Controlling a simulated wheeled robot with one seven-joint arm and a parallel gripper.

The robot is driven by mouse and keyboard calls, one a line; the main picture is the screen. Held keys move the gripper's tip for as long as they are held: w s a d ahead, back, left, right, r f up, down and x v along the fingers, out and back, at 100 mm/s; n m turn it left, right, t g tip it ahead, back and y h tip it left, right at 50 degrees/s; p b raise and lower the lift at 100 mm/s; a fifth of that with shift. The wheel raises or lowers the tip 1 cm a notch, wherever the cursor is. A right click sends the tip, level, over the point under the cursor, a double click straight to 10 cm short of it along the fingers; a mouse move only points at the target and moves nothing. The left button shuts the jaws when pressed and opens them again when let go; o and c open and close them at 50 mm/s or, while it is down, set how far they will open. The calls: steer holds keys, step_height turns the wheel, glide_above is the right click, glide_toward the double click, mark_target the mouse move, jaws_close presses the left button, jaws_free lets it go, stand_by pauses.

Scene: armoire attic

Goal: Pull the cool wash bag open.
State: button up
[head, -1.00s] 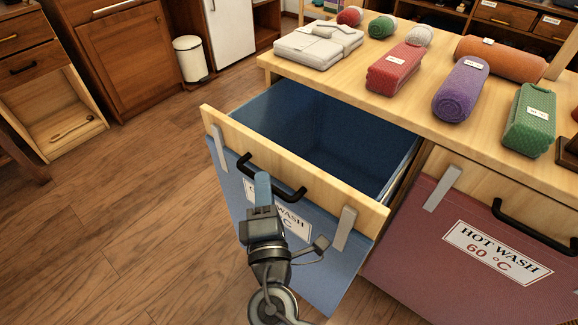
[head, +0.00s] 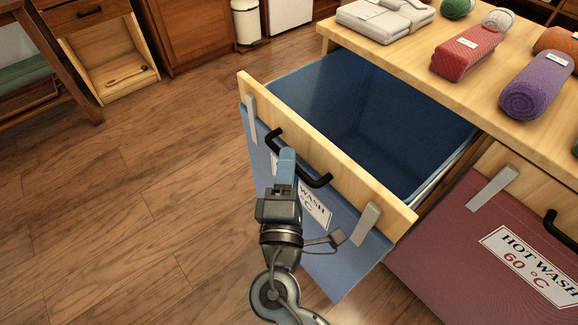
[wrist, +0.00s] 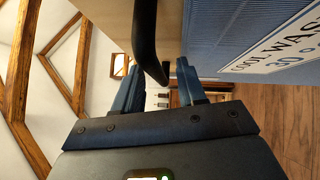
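The cool wash bag (head: 340,265) is a blue bag hung on a pale wooden drawer front. It stands pulled well out from the counter, and its dark blue inside (head: 350,105) shows empty. Its black bar handle (head: 318,181) is on the front and also shows in the wrist view (wrist: 146,35). My gripper (head: 287,156) is at the handle, covering part of the bag's label. In the wrist view the blue fingers of my gripper (wrist: 158,72) are apart, one on each side of the bar, with small gaps visible.
The red hot wash bag (head: 470,230) sits closed at the right. The counter (head: 400,62) above holds rolled towels and folded white cloth (head: 385,18). An open wooden cabinet (head: 115,70) is at the far left. The floor (head: 140,200) left of the bag is clear.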

steer(key=s+a+f, duration=0.1)
steer(key=s, duration=0.6)
steer(key=shift+s, duration=0.35)
stand_by(0.4)
